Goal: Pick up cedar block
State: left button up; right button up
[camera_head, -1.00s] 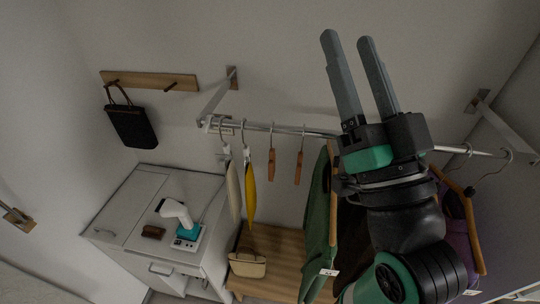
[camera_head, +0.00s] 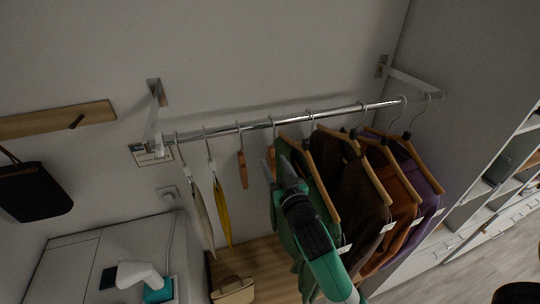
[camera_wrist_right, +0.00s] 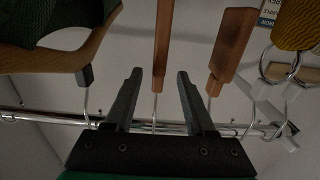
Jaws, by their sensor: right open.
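Two slim orange-brown cedar blocks hang on wire hooks from the metal rail. One cedar block (camera_head: 243,170) hangs left; the other (camera_head: 272,160) hangs beside the green garment. The right wrist view is inverted, with the rail low in the picture. There, one block (camera_wrist_right: 162,40) lines up between the open fingertips of my right gripper (camera_wrist_right: 159,74), and the other block (camera_wrist_right: 232,48) is to its right. Whether the fingers reach around the middle block is unclear. In the head view my right gripper (camera_head: 286,168) is in front of the green garment, its fingers hard to make out. My left gripper is not in view.
The rail (camera_head: 350,108) carries several garments, such as a green jacket (camera_head: 320,186), close on the right. A yellow hanging item (camera_head: 222,212) is on the left. A bag (camera_head: 235,290) sits on the wooden bench below. A black bag (camera_head: 35,192) hangs far left.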

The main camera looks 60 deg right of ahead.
jog(key=shift+x, duration=0.9)
jog(key=p+x, duration=0.1)
jog(key=x, duration=0.4)
jog(key=shift+d+r, duration=0.1)
grip_shut()
dwell(0.6)
